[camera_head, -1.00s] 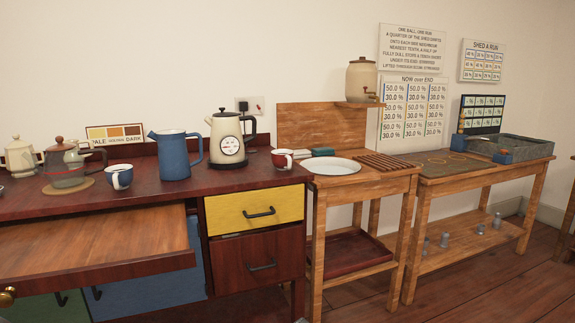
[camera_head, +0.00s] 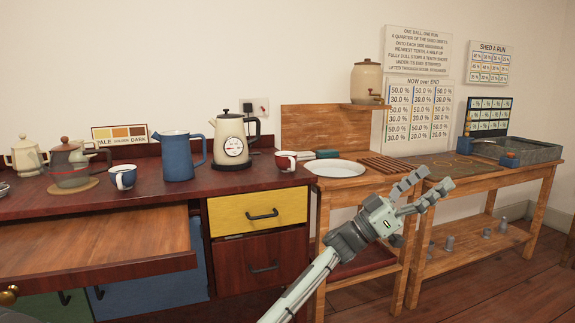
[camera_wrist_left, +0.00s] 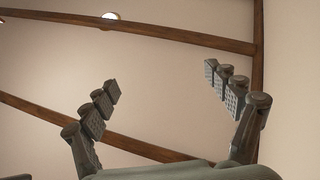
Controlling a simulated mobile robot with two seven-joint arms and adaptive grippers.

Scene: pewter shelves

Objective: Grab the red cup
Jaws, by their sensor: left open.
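The red cup (camera_head: 286,161) stands on the right end of the dark red counter, beside the cream kettle. Its outside is dark red and its inside is white. My left gripper (camera_head: 420,188) is open and empty in the head view, to the right of the cup and lower in the picture, in front of the wooden tables. The left wrist view shows the two spread fingers (camera_wrist_left: 165,85) with only ceiling and beams beyond them. The cup is not in the wrist view. My right gripper is not in view.
A cream kettle (camera_head: 231,140), a blue jug (camera_head: 178,157) and a blue-and-white cup (camera_head: 123,177) stand left of the red cup.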

